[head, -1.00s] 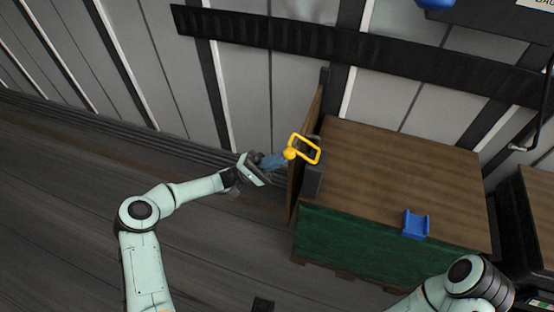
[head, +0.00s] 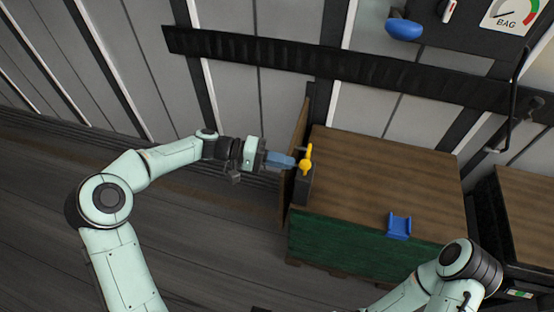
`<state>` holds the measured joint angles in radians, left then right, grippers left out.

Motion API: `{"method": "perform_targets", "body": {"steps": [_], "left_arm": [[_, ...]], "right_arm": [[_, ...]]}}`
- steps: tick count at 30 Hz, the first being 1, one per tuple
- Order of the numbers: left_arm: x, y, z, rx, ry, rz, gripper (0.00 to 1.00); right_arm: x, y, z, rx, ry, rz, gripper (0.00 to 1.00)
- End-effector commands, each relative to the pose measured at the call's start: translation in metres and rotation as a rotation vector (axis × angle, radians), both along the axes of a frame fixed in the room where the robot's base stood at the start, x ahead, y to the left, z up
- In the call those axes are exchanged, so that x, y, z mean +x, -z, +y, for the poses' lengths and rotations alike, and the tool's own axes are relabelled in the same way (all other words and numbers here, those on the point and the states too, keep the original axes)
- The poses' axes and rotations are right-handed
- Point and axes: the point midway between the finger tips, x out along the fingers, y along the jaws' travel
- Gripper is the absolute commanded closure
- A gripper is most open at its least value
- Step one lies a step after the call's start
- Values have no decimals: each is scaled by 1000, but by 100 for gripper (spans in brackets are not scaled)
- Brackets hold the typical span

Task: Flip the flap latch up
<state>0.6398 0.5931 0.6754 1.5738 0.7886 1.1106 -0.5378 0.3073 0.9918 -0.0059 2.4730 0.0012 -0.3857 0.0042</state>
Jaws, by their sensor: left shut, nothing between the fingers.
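The yellow latch (head: 306,162) sits on a dark mount (head: 304,188) at the left end of the wood-topped green box, beside an upright wooden board (head: 295,150). It shows as a narrow upright shape with a rounded knob at its left. My left gripper (head: 292,162) is shut and empty, its blue fingertips at the left side of the knob. I cannot tell whether they touch it.
A black rail (head: 340,65) crosses the wall behind. A panel with a gauge (head: 508,16) and a blue knob (head: 404,29) is at upper right. The floor at left is clear.

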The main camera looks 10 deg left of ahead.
Motion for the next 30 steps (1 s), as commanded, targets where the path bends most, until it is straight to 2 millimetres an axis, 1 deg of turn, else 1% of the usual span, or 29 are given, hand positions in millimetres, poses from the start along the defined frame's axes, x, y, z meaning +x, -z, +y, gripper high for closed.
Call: {"method": "perform_targets", "body": {"steps": [1, 3, 12, 30], "left_arm": [[0, -4, -3, 34, 1, -4, 100], [0, -6, -7, 74, 2, -5, 100], [-1, -9, -15, 180, 0, -7, 100], [-1, -10, -18, 198, 0, -8, 100]], "right_arm": [[1, -3, 0, 0, 0, -1, 1], [2, -5, 0, 0, 0, -2, 1], [4, -10, 0, 1, 0, -5, 1], [5, -10, 0, 0, 0, -6, 1]]}}
